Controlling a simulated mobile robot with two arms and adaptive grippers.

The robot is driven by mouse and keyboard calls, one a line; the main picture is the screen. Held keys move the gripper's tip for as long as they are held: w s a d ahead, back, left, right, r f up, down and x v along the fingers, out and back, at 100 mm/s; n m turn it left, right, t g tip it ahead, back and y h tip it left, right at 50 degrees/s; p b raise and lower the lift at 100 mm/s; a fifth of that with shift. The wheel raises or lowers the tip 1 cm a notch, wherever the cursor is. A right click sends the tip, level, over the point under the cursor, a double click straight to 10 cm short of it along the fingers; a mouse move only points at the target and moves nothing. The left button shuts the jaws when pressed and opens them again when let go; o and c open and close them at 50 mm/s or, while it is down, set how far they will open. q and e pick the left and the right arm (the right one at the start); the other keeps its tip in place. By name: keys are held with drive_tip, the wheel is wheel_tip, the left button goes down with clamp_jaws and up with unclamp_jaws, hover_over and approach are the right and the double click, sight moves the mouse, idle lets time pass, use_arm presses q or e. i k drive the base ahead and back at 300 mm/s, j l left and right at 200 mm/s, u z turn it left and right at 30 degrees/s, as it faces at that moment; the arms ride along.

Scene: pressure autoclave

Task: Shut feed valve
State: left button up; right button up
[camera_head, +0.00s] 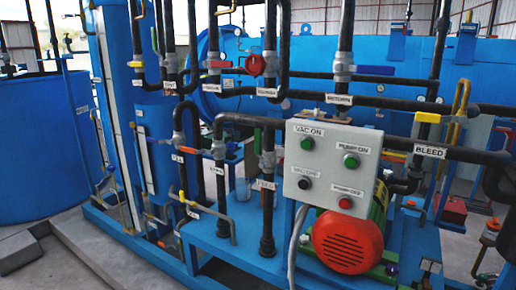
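Several valves sit on the dark pipes, and I cannot tell for sure which is the feed valve, as most labels are too small to read. A red round handwheel (256,65) is on the upper pipe, with a red lever (220,64) to its left. A yellow handle (427,117) is above the BLEED label (430,151). A small red handle (187,150) and a small yellow handle (183,196) are lower left of centre. A label (266,184) on the pipe beside the control box is hard to read. Neither of my grippers is visible.
A grey control box (331,167) with green, black and red buttons stands in front of the pipes. A red round motor cover (347,241) is below it. A blue tank (42,140) stands left. The blue skid frame (205,235) edges the concrete floor.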

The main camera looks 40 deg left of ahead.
sight(257, 131)
drive_tip(key=j+u, duration=0.3)
drive_tip(key=u, duration=0.15)
drive_tip(key=j+u, duration=0.25)
drive_tip(key=u, duration=0.2)
drive_tip(key=i, duration=0.05)
